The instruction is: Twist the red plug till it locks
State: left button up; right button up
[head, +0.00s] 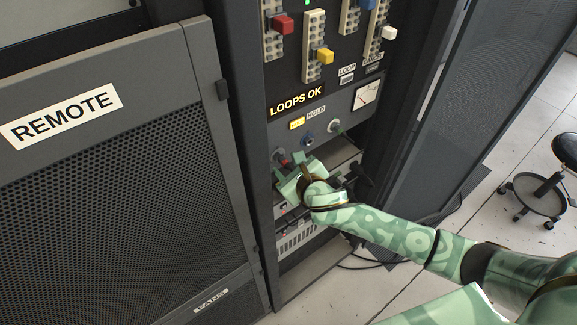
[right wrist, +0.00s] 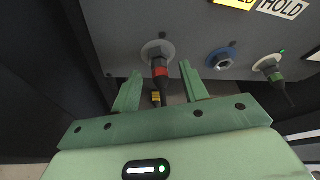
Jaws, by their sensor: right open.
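The red plug (right wrist: 160,72) is a black plug with a red band. It sits in a round grey socket (right wrist: 157,50) low on the rack panel, and a cable with a yellow tag hangs below it. In the head view the red plug (head: 285,161) shows just above my right gripper (head: 292,168). In the right wrist view my right gripper (right wrist: 161,80) is open, with one finger on each side of the plug and a gap on both sides. Whether the plug is locked cannot be told. My left gripper is out of view.
Right of the plug are an empty blue-ringed socket (right wrist: 222,59) and a green-banded plug (right wrist: 269,67) beside a lit green lamp. A perforated REMOTE cabinet door (head: 120,170) stands at the left. A black stool (head: 540,190) stands at the right on open floor.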

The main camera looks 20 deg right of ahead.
grip_shut()
jog(key=shift+r+m+p, duration=0.1)
jog(key=shift+m+p, duration=0.2)
jog(key=shift+p, duration=0.15)
jog(key=shift+d+m+g+y+p, duration=0.2)
jog(key=shift+m+g+y+p, duration=0.2)
jog(key=shift+m+y+p, duration=0.4)
jog(key=shift+w+m+y, duration=0.1)
jog(key=shift+m+y, duration=0.3)
jog(key=shift+d+m+y+p, duration=0.3)
jog(key=shift+m+y, duration=0.2)
jog(key=shift+m, duration=0.2)
jog(key=shift+m+g+y, duration=0.4)
jog(key=shift+m+y, duration=0.3)
jog(key=shift+m, duration=0.1)
jog(key=shift+w, duration=0.1)
